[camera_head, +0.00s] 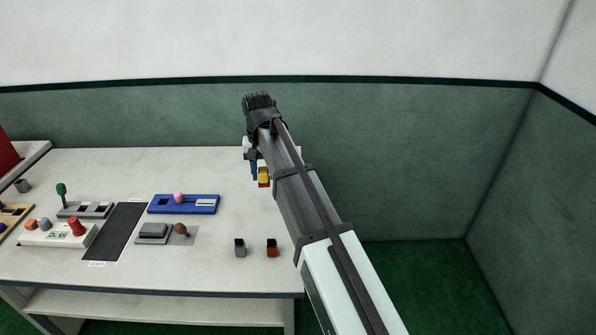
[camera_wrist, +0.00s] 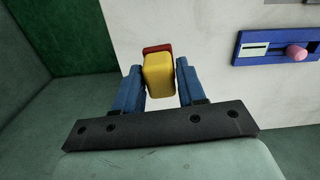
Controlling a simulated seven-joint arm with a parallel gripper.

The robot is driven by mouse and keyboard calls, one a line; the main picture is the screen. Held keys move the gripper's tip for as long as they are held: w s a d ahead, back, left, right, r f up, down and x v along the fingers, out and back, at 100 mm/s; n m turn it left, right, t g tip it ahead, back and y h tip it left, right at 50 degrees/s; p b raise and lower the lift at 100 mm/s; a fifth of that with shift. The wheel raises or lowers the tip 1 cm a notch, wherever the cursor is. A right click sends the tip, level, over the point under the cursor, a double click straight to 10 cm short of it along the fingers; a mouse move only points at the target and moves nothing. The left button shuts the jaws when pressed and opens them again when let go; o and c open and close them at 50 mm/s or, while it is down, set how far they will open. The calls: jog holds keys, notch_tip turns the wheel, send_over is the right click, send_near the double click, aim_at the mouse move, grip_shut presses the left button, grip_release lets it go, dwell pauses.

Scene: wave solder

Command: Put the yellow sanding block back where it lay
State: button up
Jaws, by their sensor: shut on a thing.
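The yellow sanding block (camera_head: 264,173) is between the blue fingers of my gripper (camera_head: 259,171), above the right part of the white table in the head view. In the wrist view the yellow block (camera_wrist: 158,78) fills most of the gap of my gripper (camera_wrist: 157,80), which is shut on it. A red strip (camera_wrist: 157,49) shows at the far end of the block; I cannot tell if it is part of it. My arm hides part of the table, and the height of the block over the surface is hard to judge.
A grey block (camera_head: 240,248) and an orange-brown block (camera_head: 272,249) stand near the table's front right. A blue slider panel (camera_head: 184,205) with a pink knob, a grey button plate (camera_head: 153,233) and a dark strip (camera_head: 118,232) lie further left. The white tabletop (camera_head: 215,165) behind them is clear.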

jog(key=a+f+n, duration=0.2)
jog(key=a, duration=1.4)
jog(key=a+f+n, duration=0.2)
jog(key=a+n, duration=0.1)
jog(key=a, duration=1.3)
jog(key=a+f+n, duration=0.3)
jog(key=a, duration=1.3)
jog(key=shift+d+f, duration=0.1)
jog(key=shift+f, duration=2.9)
jog(key=shift+f, duration=0.7)
jog(key=o, duration=1.1)
jog(key=shift+w+r, duration=0.1)
